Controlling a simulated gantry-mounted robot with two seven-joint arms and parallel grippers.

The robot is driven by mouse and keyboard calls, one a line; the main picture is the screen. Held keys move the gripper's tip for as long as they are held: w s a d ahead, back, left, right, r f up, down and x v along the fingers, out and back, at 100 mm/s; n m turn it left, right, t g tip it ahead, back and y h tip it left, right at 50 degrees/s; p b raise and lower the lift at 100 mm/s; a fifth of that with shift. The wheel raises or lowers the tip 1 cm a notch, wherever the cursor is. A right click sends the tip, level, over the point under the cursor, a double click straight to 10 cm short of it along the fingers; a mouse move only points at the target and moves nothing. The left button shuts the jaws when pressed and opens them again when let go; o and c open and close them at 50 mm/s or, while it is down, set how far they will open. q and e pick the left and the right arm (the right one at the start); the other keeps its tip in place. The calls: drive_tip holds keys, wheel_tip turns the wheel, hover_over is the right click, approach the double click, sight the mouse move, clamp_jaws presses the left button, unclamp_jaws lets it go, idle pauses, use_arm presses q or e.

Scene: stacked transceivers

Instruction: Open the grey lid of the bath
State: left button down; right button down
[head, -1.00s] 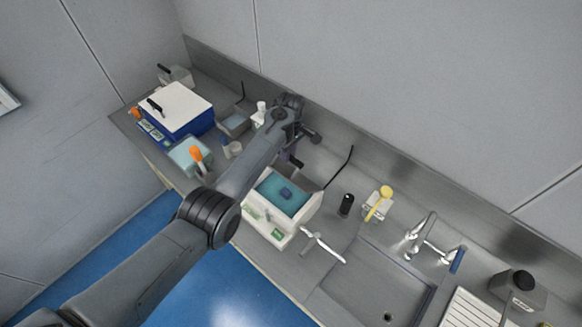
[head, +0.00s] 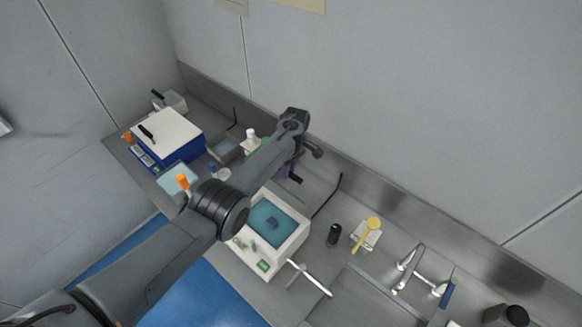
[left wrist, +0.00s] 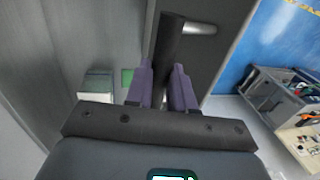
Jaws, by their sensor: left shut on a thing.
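The white bath (head: 289,251) stands on the counter with its top uncovered, showing teal liquid (head: 265,215) and a dark blue object (head: 272,224) in it. In the head view, my arm hides much of this area. My right gripper is not in view.
A blue bath (head: 182,157) with a white lid (head: 166,137) stands at the left. Right of the white bath are a black cylinder (head: 334,235), a yellow item (head: 368,231), a faucet (head: 411,265) and a sink. A thin black rod (head: 328,195) rises behind the bath.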

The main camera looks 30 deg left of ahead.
use_arm(q)
drive_tip(key=shift+s+f, duration=0.25)
drive_tip(key=shift+f, duration=0.1)
drive_tip(key=c, duration=1.4)
unclamp_jaws()
drive_tip(key=o, duration=0.4)
drive_tip(key=shift+s, duration=0.2)
drive_tip(key=shift+o, duration=0.2)
drive_tip(key=shift+w+r, duration=0.1)
drive_tip(key=shift+w, duration=0.1)
drive_tip(key=shift+w+r, duration=0.1)
drive_tip(key=shift+r, duration=0.3)
wheel_tip(320, 180, up, 10)
drive_tip(key=w+b, duration=0.1)
drive_tip(key=w, duration=0.1)
drive_tip(key=shift+d+b, duration=0.15)
drive_tip(key=shift+b, duration=0.25)
